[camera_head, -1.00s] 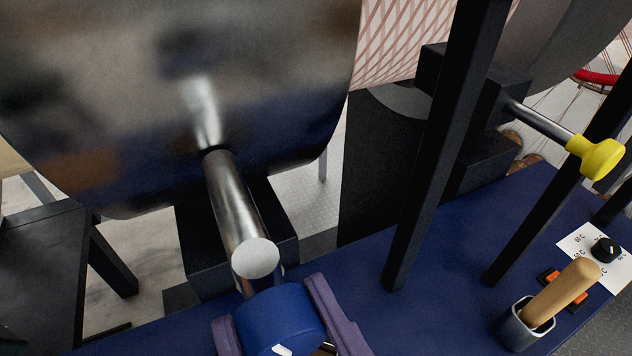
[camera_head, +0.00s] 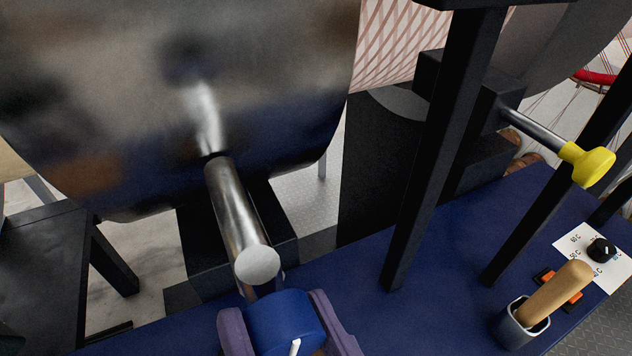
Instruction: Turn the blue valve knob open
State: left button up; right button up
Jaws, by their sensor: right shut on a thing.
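The blue valve knob (camera_head: 284,316) is at the bottom middle of the head view, below the end of a steel pipe. A white pointer mark shows on its face, near upright, with its lower end cut off by the picture edge. My right gripper (camera_head: 280,325) has purple fingers, one on each side of the knob, and is shut on it. The rest of the right gripper is below the picture. My left gripper is not in view.
A steel pipe (camera_head: 235,215) runs from a large shiny drum (camera_head: 180,90) toward the knob. Black posts (camera_head: 435,150) rise from the blue tabletop (camera_head: 400,310). At right are a yellow knob (camera_head: 588,165), a wooden handle in a cup (camera_head: 550,298) and a small black dial (camera_head: 601,250).

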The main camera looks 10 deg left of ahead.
jog(key=shift+m, duration=0.6)
jog(key=o, duration=1.4)
jog(key=shift+c, duration=0.2)
